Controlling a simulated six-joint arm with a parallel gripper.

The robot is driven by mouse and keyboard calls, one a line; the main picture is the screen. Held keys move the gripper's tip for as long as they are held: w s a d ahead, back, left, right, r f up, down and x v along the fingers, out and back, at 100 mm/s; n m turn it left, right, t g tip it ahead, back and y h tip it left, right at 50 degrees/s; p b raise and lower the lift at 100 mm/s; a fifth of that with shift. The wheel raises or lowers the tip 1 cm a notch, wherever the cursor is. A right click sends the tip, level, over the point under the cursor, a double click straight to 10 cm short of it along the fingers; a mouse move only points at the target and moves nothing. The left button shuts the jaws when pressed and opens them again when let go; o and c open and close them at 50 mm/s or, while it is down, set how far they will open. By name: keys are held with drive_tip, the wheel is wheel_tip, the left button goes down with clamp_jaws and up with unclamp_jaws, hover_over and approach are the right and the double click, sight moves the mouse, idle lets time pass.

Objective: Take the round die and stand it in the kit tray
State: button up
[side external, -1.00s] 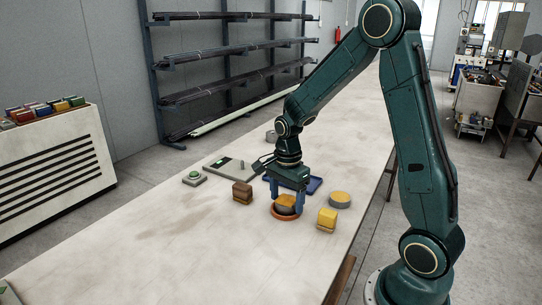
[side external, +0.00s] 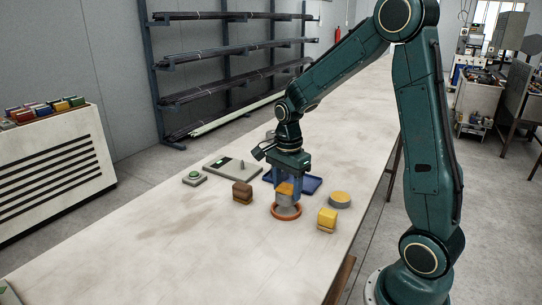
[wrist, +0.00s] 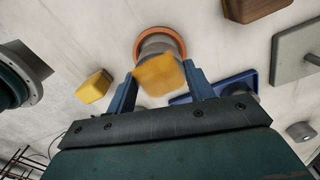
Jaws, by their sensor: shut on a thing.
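The round die, as I take it, is a grey cylinder with a yellow block on top (side external: 285,189); it also shows in the wrist view (wrist: 158,74). My gripper (side external: 287,186) points down and is shut on the yellow block, one blue finger on each side. The die is upright, over an orange ring (side external: 286,218) on the table. I cannot tell whether its lower end is fully clear of the ring. The blue kit tray (side external: 312,184) lies behind and to the right of my gripper, partly hidden by it; its edge shows in the wrist view (wrist: 248,78).
A yellow block on a base (side external: 327,219) and a round grey disc with a yellow top (side external: 340,199) stand to the right. A brown block (side external: 242,191) stands left. The table's front left is clear.

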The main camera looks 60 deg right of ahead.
wheel_tip(320, 180, up, 16)
drive_tip(key=shift+r, duration=0.25)
idle(0.7)
hover_over(305, 184)
drive_tip(key=shift+d+f, duration=0.1)
drive_tip(key=shift+f, duration=9.6)
drive_tip(key=shift+f, duration=0.15)
drive_tip(key=o, duration=1.3)
drive_tip(key=shift+c, duration=0.2)
